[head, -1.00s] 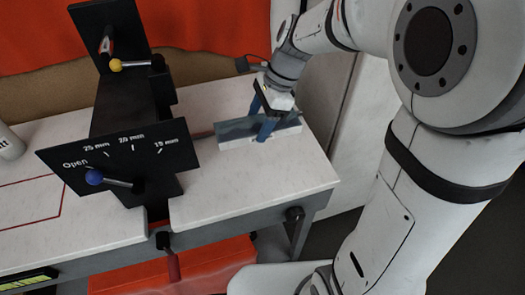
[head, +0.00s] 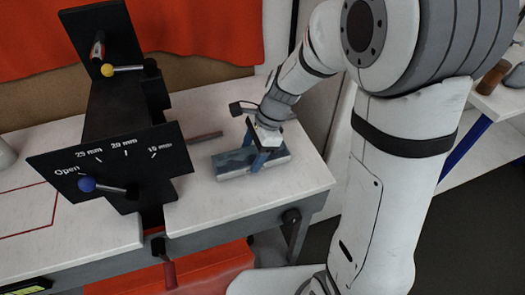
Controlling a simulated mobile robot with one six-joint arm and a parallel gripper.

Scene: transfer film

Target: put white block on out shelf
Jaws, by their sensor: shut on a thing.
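The white block (head: 270,166), a long pale bar with a blue-grey top, lies at the right end of the white bench. My gripper (head: 257,160) points down over it with its blue fingers on either side of the block, shut on it. The block appears at or very near the bench top; I cannot tell whether it is lifted. A white shelf (head: 487,153) with a blue leg shows at the right edge, partly hidden behind my arm. I cannot tell whether it is the out shelf.
A black fixture (head: 125,130) with marked positions and blue and yellow knobs stands left of the block on the bench (head: 262,194). A brown cylinder (head: 494,77) stands on the shelf. An orange box (head: 205,272) is below the bench.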

